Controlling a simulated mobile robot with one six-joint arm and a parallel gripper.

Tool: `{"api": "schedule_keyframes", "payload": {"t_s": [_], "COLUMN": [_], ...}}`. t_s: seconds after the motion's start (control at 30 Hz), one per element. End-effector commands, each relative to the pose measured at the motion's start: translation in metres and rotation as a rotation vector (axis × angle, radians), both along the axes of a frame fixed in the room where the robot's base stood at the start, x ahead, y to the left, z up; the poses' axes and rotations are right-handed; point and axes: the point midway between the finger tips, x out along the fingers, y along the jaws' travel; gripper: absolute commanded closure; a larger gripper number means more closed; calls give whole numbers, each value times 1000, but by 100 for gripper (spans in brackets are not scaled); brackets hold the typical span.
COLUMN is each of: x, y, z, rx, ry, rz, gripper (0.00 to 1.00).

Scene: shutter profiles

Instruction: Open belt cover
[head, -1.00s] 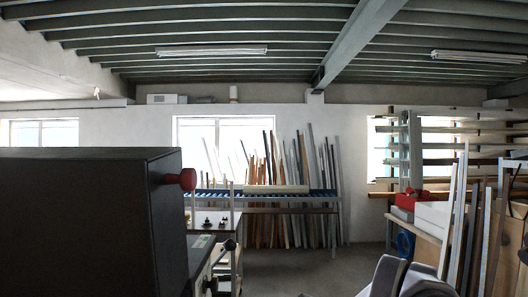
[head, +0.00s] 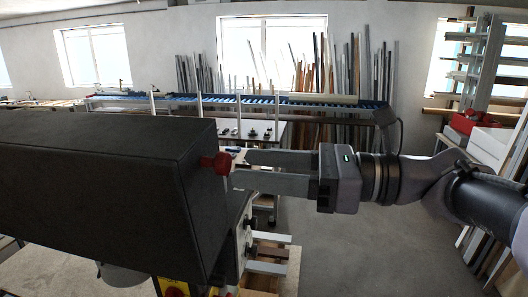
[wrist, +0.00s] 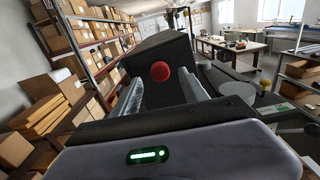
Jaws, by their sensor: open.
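The belt cover (head: 110,185) is a large dark box at the left of the head view, and it looks closed. A round red knob (head: 218,163) sticks out from its right end. In the wrist view the knob (wrist: 160,71) sits in front of the dark cover (wrist: 160,50), centred between my fingers. My gripper (head: 237,168) is open and empty, reaching in from the right. Its fingertips are close to the knob; I cannot tell whether they touch it. In the wrist view the two fingers (wrist: 160,80) are spread to either side of the knob.
A machine control panel (head: 245,230) is below the cover's right end. A blue roller rack (head: 240,100) with upright profiles stands along the back wall. Shelves with boxes (wrist: 85,45) line the left of the wrist view. Grey floor (head: 350,250) is clear below my arm.

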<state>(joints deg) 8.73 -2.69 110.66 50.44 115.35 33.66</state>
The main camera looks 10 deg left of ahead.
Motion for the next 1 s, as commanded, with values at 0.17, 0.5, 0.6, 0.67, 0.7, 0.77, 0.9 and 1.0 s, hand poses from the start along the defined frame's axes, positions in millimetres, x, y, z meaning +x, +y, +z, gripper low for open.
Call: {"api": "schedule_keyframes", "payload": {"t_s": [0.17,0.5,0.6,0.67,0.7,0.77,0.9,1.0], "x": [2,3,3,3,3,3,3,3], "y": [29,38,38,38,38,38,38,38], "z": [1,-1,-1,-1,-1,-1,0,0], "rx": [0,-1,-1,-1,-1,-1,-1,-1], "ry": [0,1,1,1,1,0,0,0], "rz": [2,-1,-1,-1,0,0,0,0], "gripper": [49,49,60,72,80,92,100,100]}}
